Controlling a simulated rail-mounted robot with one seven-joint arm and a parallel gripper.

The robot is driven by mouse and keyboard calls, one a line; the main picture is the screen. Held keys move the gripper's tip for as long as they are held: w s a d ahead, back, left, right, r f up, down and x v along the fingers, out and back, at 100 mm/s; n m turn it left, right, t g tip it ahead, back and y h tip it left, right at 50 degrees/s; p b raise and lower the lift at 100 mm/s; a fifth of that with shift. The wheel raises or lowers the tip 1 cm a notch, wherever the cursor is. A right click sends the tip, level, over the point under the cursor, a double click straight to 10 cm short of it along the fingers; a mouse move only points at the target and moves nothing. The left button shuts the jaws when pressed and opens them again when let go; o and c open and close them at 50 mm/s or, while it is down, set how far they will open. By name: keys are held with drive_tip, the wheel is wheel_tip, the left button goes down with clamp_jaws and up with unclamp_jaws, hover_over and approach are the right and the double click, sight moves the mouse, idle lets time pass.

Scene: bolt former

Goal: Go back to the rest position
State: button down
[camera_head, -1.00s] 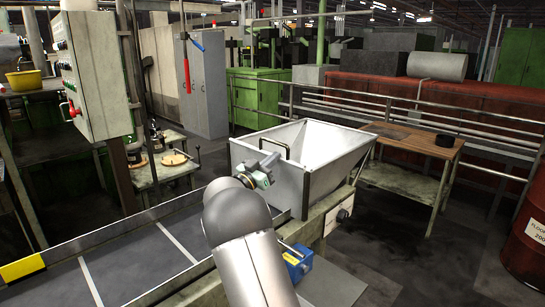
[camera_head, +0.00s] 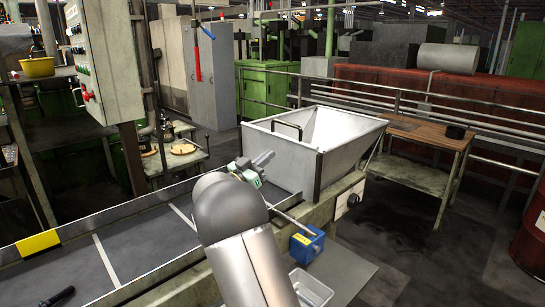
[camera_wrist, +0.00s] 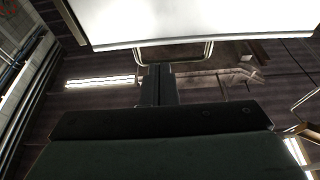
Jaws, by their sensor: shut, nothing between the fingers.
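My gripper (camera_head: 262,159) shows small in the head view, beyond my grey arm, close to the left side of the white metal hopper (camera_head: 285,158). In the wrist view my gripper's dark fingers (camera_wrist: 158,72) are together with nothing between them. The hopper's handle (camera_wrist: 175,52) lies just past the fingertips in that view, and a pale panel edge (camera_wrist: 190,22) fills the top. I cannot tell whether the fingers touch the handle. The hopper stands upright and looks empty where its inside shows.
A dark conveyor (camera_head: 140,245) with a yellow mark runs at the lower left. A control box (camera_head: 103,60) hangs above it. A blue box (camera_head: 307,243) and a grey bin (camera_head: 311,289) are below the hopper. A wooden-topped table (camera_head: 430,133) stands right.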

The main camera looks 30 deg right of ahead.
drive_tip(key=w+a+r+n+t+y+p, duration=0.1)
drive_tip(key=a+r+n+t+y+p, duration=0.3)
drive_tip(key=a+r+n+t+y, duration=0.35)
drive_tip(key=s+a+f+n+y+p, duration=0.2)
drive_tip(key=s+a+n+y+p, duration=0.25)
drive_tip(key=s+a+y, duration=0.6)
drive_tip(key=s+a+f+g+y+p, duration=0.1)
drive_tip(key=s+g, duration=0.3)
drive_tip(key=s, duration=0.6)
drive_tip(key=s+f+n+g+y+p, duration=0.1)
drive_tip(key=s+f+g, duration=0.3)
drive_tip(key=s, duration=0.7)
drive_tip(key=s+a+f+n+g+p, duration=0.1)
drive_tip(key=s+f+g+p, duration=0.1)
drive_tip(key=s, duration=0.8)
drive_tip(key=shift+s+a+f+g+y+p, duration=0.15)
drive_tip(key=shift+s+a+g+y+p, duration=0.2)
drive_tip(key=shift+g+p, duration=0.7)
drive_tip(key=shift+w, duration=0.15)
